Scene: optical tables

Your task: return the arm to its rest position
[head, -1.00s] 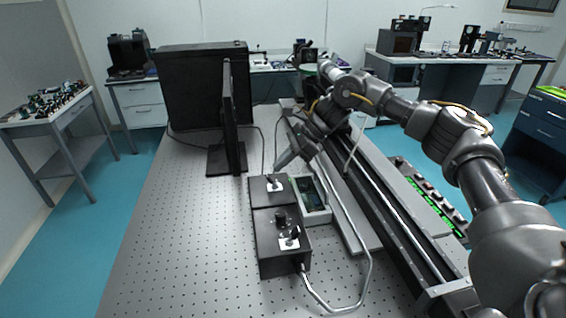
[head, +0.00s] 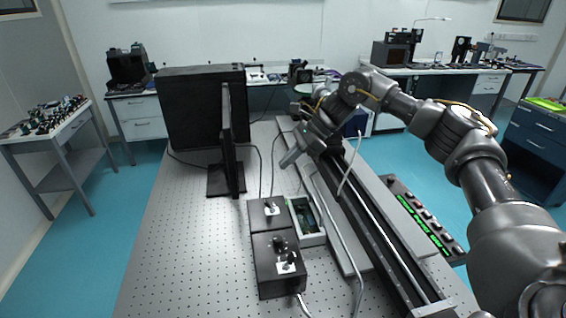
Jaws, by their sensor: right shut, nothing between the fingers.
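My right arm reaches in from the right side of the head view and bends over the long dark rail. Its gripper (head: 291,158) is shut and empty, pointing down and left above the optical table (head: 185,235). It hangs in the air beyond the black control box and touches nothing that I can see. My left gripper does not show.
A black control box (head: 265,245) with switches and a small open-topped case (head: 307,225) sit below the gripper. A monitor (head: 228,140) stands to the left. A long rail (head: 375,235) runs along the right. The table's left part is bare.

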